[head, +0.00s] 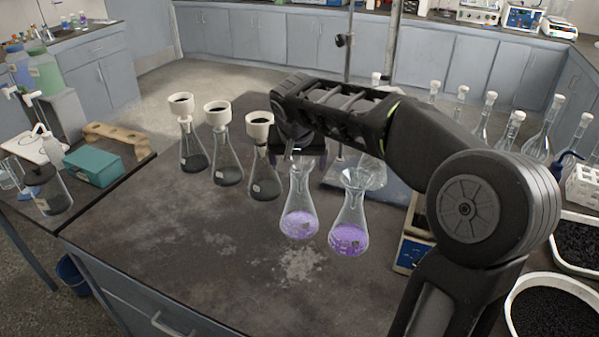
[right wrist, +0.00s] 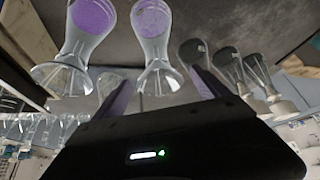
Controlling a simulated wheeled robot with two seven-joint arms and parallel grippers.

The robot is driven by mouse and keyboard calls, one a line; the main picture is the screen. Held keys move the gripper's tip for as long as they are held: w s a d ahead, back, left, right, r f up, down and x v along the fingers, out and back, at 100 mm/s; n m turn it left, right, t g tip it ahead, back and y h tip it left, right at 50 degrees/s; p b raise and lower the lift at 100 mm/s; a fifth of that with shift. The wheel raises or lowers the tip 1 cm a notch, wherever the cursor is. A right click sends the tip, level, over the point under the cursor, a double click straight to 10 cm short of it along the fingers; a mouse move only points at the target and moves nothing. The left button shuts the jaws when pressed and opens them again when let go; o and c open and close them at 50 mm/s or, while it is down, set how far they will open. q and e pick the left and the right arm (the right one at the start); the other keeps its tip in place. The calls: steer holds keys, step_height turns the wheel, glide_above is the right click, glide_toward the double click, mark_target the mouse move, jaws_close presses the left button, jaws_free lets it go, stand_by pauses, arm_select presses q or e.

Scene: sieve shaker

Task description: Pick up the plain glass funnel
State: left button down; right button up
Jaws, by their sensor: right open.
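Two glass flasks hold purple liquid, a left one (head: 299,222) and a right one (head: 348,238). A clear glass funnel (head: 357,179) sits in the neck of the right flask. Another clear funnel in the left flask's neck is partly hidden by my right gripper in the head view; it shows in the right wrist view (right wrist: 160,78). I cannot tell from their looks which one is called plain. My right gripper (head: 301,153) is open; in the right wrist view its fingers stand either side of the left flask's funnel, with no grip visible. My left gripper is out of view.
Several flasks with white funnels holding black material (head: 217,113) stand left of my gripper. A stand rod (head: 349,55) rises behind. Several empty volumetric flasks (head: 510,130) line the right. A white bowl of black grains (head: 515,300) is front right. The table's front left is clear.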

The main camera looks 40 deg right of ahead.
steer(key=shift+x, duration=1.4)
steer(key=shift+p+x, duration=0.75)
steer(key=shift+x, duration=1.8)
steer(key=shift+d, duration=0.15)
steer(key=shift+r, duration=0.1)
steer(key=shift+c, duration=0.2)
steer(key=c, duration=1.4)
